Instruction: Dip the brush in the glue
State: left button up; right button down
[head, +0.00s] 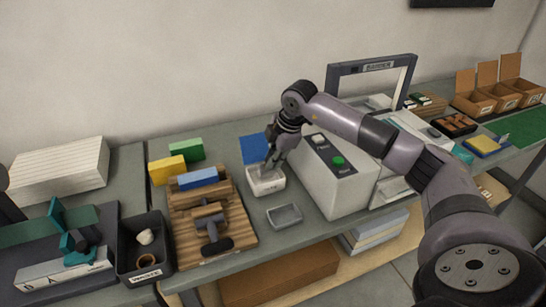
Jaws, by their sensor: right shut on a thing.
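My right gripper (273,158) points down over a small white pot (266,184) with a printed label, likely the glue. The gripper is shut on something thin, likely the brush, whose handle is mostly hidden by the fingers. A pale bit shows between the fingertips and the pot's opening. I cannot tell whether the bristles touch the glue inside. My left gripper is not in view.
A grey tray (285,215) lies in front of the pot, a blue card (254,149) behind it. A white machine with buttons (338,175) stands close on the right. A wooden press (213,232) is on the left, with a dark waste bin (145,262) beyond.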

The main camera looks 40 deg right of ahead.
jog(key=shift+r+p, duration=2.45)
jog(key=shift+r, duration=1.05)
